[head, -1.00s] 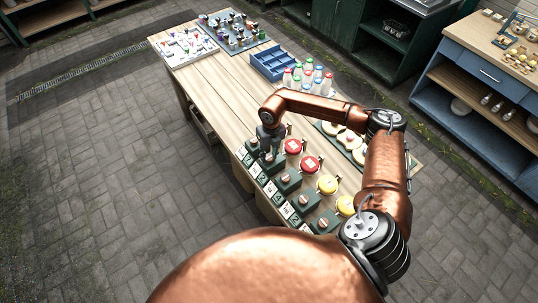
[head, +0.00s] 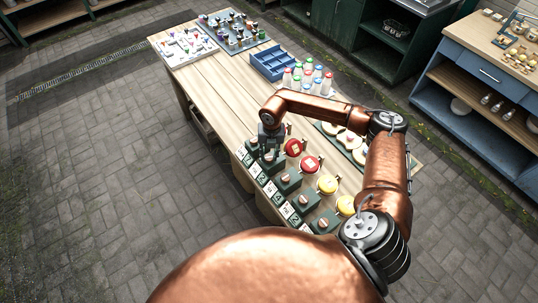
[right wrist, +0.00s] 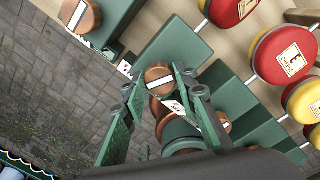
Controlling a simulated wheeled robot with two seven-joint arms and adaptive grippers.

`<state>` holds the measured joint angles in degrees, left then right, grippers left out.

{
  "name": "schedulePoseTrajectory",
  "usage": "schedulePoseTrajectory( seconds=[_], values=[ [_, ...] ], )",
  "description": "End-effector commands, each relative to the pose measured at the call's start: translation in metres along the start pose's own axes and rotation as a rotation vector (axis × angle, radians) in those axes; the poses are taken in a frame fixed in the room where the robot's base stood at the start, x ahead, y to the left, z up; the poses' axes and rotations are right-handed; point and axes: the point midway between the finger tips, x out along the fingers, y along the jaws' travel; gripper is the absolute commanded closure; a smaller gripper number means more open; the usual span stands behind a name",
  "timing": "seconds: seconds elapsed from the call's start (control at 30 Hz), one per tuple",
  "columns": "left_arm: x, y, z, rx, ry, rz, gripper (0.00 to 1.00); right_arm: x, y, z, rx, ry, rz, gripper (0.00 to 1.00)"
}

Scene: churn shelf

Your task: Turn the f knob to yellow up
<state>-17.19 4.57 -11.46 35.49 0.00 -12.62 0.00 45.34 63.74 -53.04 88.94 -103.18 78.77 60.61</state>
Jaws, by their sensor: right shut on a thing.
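A row of dark green boxes (head: 289,181) with copper-coloured round knobs stands along the table's left edge. My right gripper (head: 268,152) is at the far end of this row, pointing down. In the right wrist view, my right gripper (right wrist: 158,78) is shut on a copper knob (right wrist: 157,73) with a white line across its top, one finger on each side. The white line lies nearly sideways, slightly tilted. The held knob's letter cannot be read, so I cannot tell whether it is f. My left gripper is out of view.
Red discs (head: 293,147) and yellow discs (head: 327,184) stand right beside the boxes; one red disc (right wrist: 290,55) is marked E. Bottles (head: 308,78), a blue tray (head: 273,62) and boards with small pieces (head: 235,31) occupy the table beyond. Bare wood (head: 222,92) lies left of the tray.

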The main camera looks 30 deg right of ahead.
Motion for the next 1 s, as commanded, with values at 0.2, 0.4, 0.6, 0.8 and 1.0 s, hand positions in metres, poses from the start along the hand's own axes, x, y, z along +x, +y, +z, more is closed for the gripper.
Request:
schedulePoseTrajectory(
  seconds=[0.2,0.4,0.6,0.8,1.0],
  values=[
    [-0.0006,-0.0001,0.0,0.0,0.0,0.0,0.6,-0.0006,-0.0007,0.0004,0.206,-0.012,0.0,0.97],
    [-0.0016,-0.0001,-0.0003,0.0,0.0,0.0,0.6,-0.0008,-0.0012,0.0001,0.397,-0.02,0.0,0.97],
    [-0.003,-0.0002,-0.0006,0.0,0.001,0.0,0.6,-0.0011,-0.0015,0.0002,0.586,-0.031,0.0,0.97],
    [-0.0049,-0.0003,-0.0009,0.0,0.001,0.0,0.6,-0.001,-0.0013,-0.0005,0.771,-0.039,0.001,0.97],
    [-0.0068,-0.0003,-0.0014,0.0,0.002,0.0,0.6,-0.0012,-0.0012,-0.001,0.931,-0.046,0.001,0.97]
  ],
)
